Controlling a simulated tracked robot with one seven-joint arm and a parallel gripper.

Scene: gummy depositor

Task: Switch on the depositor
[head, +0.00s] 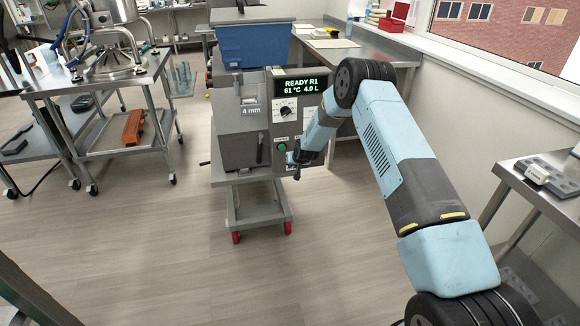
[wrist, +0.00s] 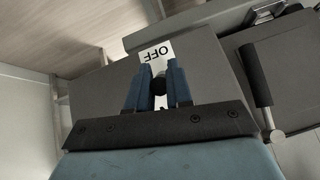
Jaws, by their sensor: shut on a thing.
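The depositor (head: 236,134) is a grey machine with a blue hopper (head: 252,45) on a wheeled stand. Its display (head: 297,88) is lit and reads "READY R1", "61 °C 4.0 L". My gripper (head: 297,166) is at the lower right of the front panel. In the wrist view, the two blue fingers of my gripper (wrist: 158,88) are closed around a small dark switch part (wrist: 159,84). An upside-down OFF label (wrist: 156,56) shows just beyond the fingertips. The fingers hide most of the switch, so its position is unclear.
The panel also has a dial (head: 286,110) and a green button (head: 282,147). A dark lever handle (head: 260,149) sticks out left of them and also shows in the wrist view (wrist: 254,76). Steel carts (head: 120,80) stand at left. The floor in front is clear.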

